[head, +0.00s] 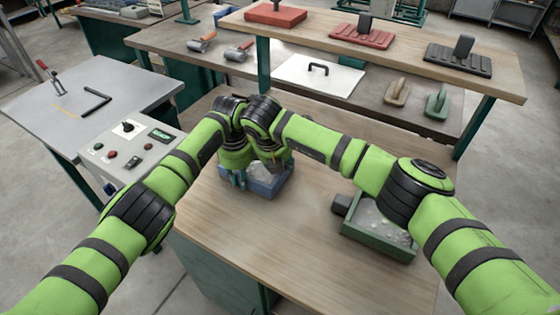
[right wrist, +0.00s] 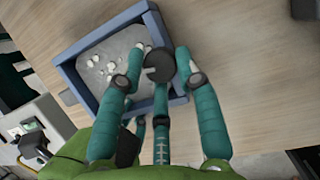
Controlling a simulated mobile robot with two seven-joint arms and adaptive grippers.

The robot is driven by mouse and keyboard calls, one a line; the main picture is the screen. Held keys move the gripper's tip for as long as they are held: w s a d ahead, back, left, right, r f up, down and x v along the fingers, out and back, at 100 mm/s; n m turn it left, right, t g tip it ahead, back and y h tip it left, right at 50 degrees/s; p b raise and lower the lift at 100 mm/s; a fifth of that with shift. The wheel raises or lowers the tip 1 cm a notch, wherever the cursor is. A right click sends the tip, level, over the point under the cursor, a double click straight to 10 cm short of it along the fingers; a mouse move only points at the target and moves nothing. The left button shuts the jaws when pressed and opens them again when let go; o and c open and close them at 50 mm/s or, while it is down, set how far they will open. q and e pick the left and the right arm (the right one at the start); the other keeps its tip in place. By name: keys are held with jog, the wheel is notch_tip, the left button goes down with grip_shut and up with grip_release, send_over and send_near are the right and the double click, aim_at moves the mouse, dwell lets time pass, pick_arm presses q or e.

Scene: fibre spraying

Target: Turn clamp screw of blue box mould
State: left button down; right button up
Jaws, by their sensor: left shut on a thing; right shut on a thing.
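The blue box mould (head: 268,190) stands on the wooden bench, filled with grey material with white lumps. In the right wrist view its blue rim (right wrist: 88,87) surrounds the fill. The dark round clamp screw (right wrist: 159,66) shows at its near side there. My right gripper (right wrist: 157,68) has its teal fingers around the screw and is shut on it; in the head view it is mostly hidden behind my arms. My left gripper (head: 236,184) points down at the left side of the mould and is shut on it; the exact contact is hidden.
A green box mould (head: 378,243) with a dark knob stands to the right on the bench. A control panel (head: 130,146) stands at the left. A raised shelf (head: 395,47) with red and dark floats runs behind. The front of the bench is clear.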

jog(key=shift+w+d+m, duration=0.1)
jog(key=shift+d+m, duration=0.15)
jog(key=shift+m, duration=0.05)
dwell(0.4)
jog(key=o, duration=1.1)
jog(key=shift+a+r, duration=0.1)
jog(key=shift+a+r, duration=0.1)
jog(key=shift+r, duration=0.2)
jog(key=v, duration=1.1)
jog(key=shift+s, duration=0.25)
jog(key=shift+a+r, duration=0.1)
